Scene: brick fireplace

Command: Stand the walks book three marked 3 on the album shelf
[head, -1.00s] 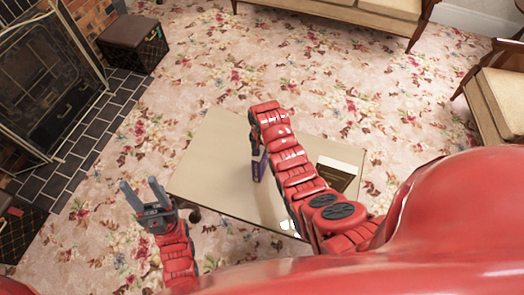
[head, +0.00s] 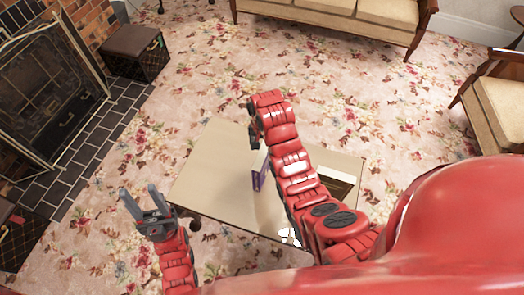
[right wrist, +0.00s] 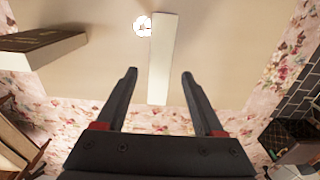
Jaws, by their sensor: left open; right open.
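A thin purple book (head: 260,179) stands upright on the low table. In the right wrist view its pale top edge shows as a long strip (right wrist: 163,50). No number on it can be read. My right gripper (head: 254,140) is open and empty, just beyond the book in the head view. In the right wrist view its two fingers (right wrist: 158,76) are spread, with the near end of the book's strip between their tips; contact cannot be told. My left gripper (head: 139,190) is open and empty, left of the table. I cannot pick out the album shelf.
The beige table (head: 215,160) is mostly clear. A thick dark book (right wrist: 38,42) with pale sides lies on it, partly behind my right arm in the head view. A small white round item (right wrist: 142,24) is near the purple book. A sofa (head: 330,15) and fireplace (head: 45,90) stand farther off.

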